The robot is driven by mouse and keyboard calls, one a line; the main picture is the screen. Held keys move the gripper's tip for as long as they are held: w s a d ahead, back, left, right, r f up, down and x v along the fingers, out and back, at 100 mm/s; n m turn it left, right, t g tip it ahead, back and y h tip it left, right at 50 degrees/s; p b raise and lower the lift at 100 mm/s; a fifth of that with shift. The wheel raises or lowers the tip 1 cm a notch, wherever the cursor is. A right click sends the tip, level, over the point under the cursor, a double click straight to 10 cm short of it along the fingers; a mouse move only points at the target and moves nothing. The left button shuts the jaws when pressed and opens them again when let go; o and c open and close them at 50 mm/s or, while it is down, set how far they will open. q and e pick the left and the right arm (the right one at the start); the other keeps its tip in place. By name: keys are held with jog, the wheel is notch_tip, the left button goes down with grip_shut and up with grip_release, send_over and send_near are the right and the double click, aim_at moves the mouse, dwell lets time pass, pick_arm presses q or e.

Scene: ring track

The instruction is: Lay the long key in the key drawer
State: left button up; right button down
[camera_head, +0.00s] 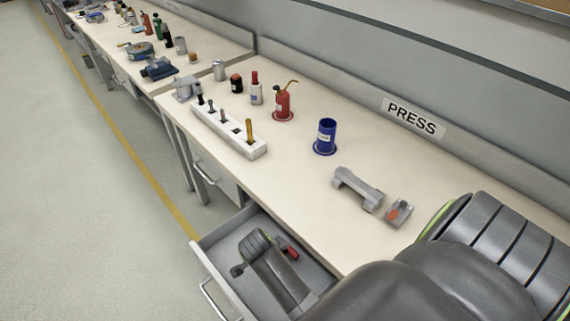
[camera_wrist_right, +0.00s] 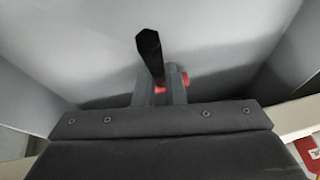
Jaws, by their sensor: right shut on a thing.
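The key drawer (camera_head: 207,268) is open below the near edge of the bench in the head view. My right arm reaches down into it, with the hand low between its walls. In the right wrist view my right gripper (camera_wrist_right: 161,88) is shut on the long key (camera_wrist_right: 149,48), a dark straight bar that sticks out past the fingers. Red shows beside the fingers. The grey drawer inside (camera_wrist_right: 230,50) surrounds them. I cannot tell whether the key touches the drawer floor. In the head view my arm hides much of the drawer. My left gripper is not in view.
A white rack (camera_head: 230,132) with several upright tools stands above the drawer on the bench. A blue cup (camera_head: 325,137), a red oil can (camera_head: 283,103) and a grey bar-shaped part (camera_head: 357,187) stand behind. The floor (camera_head: 95,220) at left is clear.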

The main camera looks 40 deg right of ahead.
jog(key=d, duration=0.1)
jog(key=w+d+p, duration=0.1)
jog(key=d, duration=0.1)
jog(key=shift+w+d+f, duration=0.15)
jog(key=shift+d+f, duration=0.1)
jog(key=shift+d, duration=0.15)
jog(key=shift+f, duration=0.3)
jog(key=shift+f, duration=0.1)
jog(key=c, duration=1.5)
grip_release()
jog(key=shift+r, duration=0.2)
jog(key=v, duration=1.2)
jog(key=shift+p, duration=0.3)
jog(key=shift+f, duration=0.1)
